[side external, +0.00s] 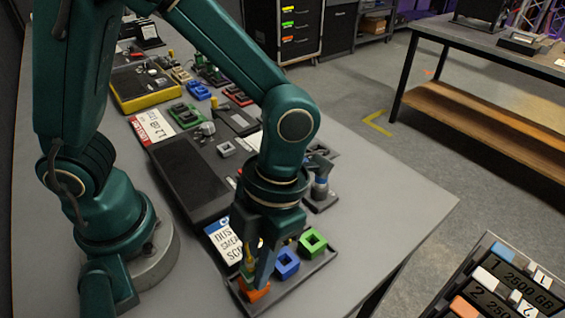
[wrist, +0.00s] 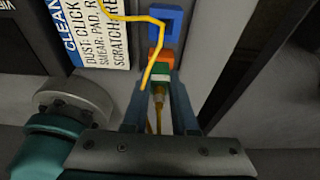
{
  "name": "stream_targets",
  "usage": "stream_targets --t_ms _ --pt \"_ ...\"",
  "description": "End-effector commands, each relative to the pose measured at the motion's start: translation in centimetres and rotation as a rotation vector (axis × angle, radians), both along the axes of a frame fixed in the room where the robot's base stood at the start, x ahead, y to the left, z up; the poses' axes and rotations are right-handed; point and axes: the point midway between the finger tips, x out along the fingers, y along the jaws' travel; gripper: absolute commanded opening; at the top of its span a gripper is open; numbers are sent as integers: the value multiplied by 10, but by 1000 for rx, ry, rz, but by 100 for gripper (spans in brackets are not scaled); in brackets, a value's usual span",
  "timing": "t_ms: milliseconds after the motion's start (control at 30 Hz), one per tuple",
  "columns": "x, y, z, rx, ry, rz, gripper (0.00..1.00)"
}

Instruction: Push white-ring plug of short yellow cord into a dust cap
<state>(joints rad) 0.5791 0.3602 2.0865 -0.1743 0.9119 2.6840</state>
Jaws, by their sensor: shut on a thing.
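My gripper (side external: 262,268) points down over the front end of the cap tray. It is shut on the plug (wrist: 159,90) of the yellow cord (wrist: 154,72), between the two fingers in the wrist view. A pale ring and a green part show on the plug. The orange dust cap (side external: 254,291) lies directly at the plug's tip, and also shows in the wrist view (wrist: 162,57). Whether the tip is inside the cap or only against it I cannot tell. The blue cap (side external: 287,263) and green cap (side external: 312,241) stand beside it in a row.
The dark tray (side external: 325,257) holds the caps near the table's front edge. A printed cleaning card (side external: 226,240) and a black case (side external: 190,177) lie behind. More caps and cord gear crowd the far table. The right table strip is clear.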

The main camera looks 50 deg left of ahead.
Motion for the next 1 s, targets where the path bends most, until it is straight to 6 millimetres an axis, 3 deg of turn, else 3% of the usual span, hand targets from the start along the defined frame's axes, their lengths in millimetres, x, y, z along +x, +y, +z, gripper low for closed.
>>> stream_targets --t_ms 233,267,300,333,367,1000 --pt "0 0 0 0 0 0 0" --pt "0 0 0 0 0 0 30" --pt "0 0 0 0 0 0 45" --pt "0 0 0 0 0 0 57" --pt "0 0 0 0 0 0 61" --pt "1 0 9 -2 -2 0 61"
